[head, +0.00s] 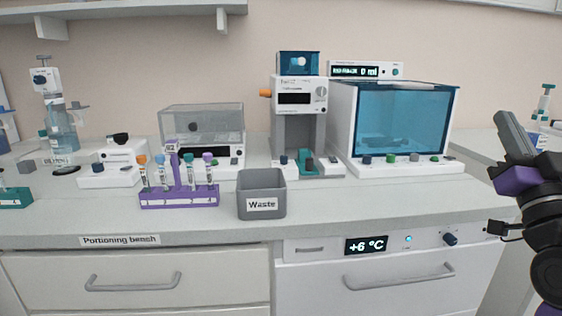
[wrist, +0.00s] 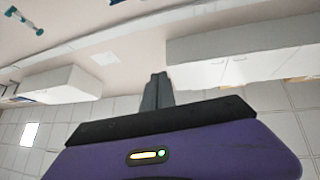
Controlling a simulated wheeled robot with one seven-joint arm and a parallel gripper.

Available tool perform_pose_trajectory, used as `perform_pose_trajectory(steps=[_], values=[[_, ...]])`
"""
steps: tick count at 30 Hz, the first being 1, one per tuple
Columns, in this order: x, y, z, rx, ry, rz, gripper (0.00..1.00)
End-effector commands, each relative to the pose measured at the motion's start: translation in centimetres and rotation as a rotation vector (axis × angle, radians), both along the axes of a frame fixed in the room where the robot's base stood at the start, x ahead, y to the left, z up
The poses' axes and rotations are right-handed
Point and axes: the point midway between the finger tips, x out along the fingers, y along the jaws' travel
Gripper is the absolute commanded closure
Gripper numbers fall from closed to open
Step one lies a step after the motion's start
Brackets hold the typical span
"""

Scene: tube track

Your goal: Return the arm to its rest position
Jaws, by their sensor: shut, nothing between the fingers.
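My gripper (head: 504,122) is at the far right of the head view, raised in front of the bench's right end with its fingers pointing up. In the wrist view its two grey fingers (wrist: 157,90) are together with nothing between them. The purple gripper body carries a small lit indicator. The gripper is apart from the bench and touches nothing that I can see. The lower part of my arm is cut off at the right edge of the head view.
On the bench (head: 340,209) stand a grey waste bin (head: 262,180), a purple rack (head: 180,198) with several capped tubes, a blue-windowed cabinet (head: 402,120) and a dispenser machine (head: 300,110). The bench's front strip is mostly clear. A gap lies right of the bench, near my arm.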

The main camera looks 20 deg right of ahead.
Motion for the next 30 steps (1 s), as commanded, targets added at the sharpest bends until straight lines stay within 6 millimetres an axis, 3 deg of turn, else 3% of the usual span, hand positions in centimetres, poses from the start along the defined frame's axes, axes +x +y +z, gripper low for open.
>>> perform_pose_trajectory(steps=[8,17,24,30], values=[[-0.7,4.6,-10.2,0.078,0.043,-0.010,1.00],[-3.4,12.5,-20.9,0.126,0.166,0.025,1.00],[-7.4,19.3,-27.8,0.134,0.305,0.090,1.00],[-12.0,24.6,-32.4,0.125,0.445,0.166,1.00]])
